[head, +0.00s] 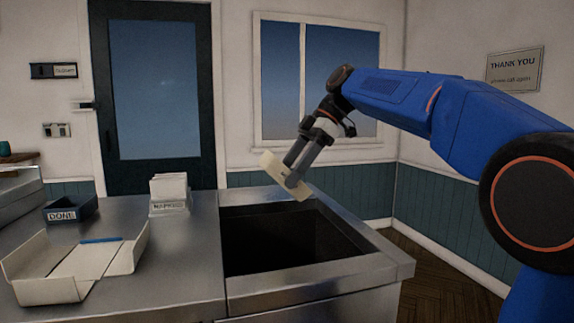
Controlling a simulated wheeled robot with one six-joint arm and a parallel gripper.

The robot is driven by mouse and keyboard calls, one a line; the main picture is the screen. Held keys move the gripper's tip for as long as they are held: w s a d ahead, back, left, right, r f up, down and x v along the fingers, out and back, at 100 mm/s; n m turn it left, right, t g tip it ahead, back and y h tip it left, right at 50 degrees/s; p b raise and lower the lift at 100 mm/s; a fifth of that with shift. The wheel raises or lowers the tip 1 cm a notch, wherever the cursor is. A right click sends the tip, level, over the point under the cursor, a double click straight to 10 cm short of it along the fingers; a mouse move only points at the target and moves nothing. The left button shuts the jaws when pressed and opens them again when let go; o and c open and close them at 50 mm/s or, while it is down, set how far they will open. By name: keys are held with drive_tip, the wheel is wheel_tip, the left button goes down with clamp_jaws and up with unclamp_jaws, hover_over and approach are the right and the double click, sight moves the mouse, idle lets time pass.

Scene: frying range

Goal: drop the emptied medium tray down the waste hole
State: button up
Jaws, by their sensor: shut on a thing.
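My gripper (293,178) is shut on a small cream tray (271,164). The tray is tilted, its left end higher than its right, and I cannot see whether anything is in it. The gripper holds it above the back part of a wide, dark rectangular opening (290,245) in the steel counter, apart from the rim. This opening appears to be the waste hole; its bottom is too dark to see. The fingers partly cover the tray.
A larger pale folded tray (40,284) with a blue strip lies on the steel counter (185,270) at left. Behind it stand a dark box (62,216) labelled DONE and a napkin holder (170,207). Raised steel rims (385,262) border the opening.

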wheel_tip(320, 180, down, 10)
drive_tip(key=shift+f, duration=0.15)
idle(0.6)
drive_tip(key=o, duration=1.8)
drive_tip(key=v, duration=1.7)
drive_tip(key=shift+d, duration=0.2)
